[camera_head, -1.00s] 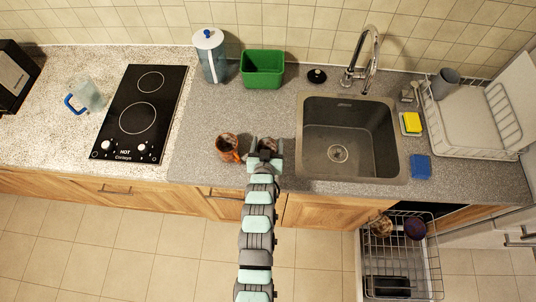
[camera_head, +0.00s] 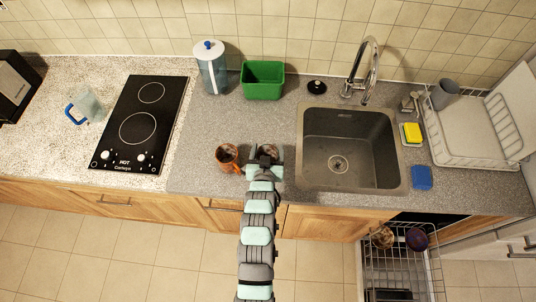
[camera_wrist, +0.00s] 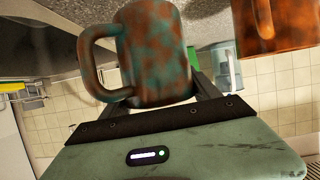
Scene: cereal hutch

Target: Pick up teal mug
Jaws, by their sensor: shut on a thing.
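The teal mug (camera_wrist: 155,55), mottled teal and rusty brown, fills the upper middle of the wrist view with its handle pointing left. In the head view the mug (camera_head: 268,151) is at the front of the grey counter, left of the sink. My gripper (camera_head: 264,157) reaches it from the front edge and is shut on it, with a finger at its side. In the wrist view the gripper (camera_wrist: 165,88) partly hides the mug's lower end. I cannot tell whether the mug is clear of the counter.
An orange-brown mug (camera_head: 227,155) stands close by on the left and also shows in the wrist view (camera_wrist: 275,25). The sink (camera_head: 350,150) is on the right. An open dishwasher rack (camera_head: 402,262) is below right.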

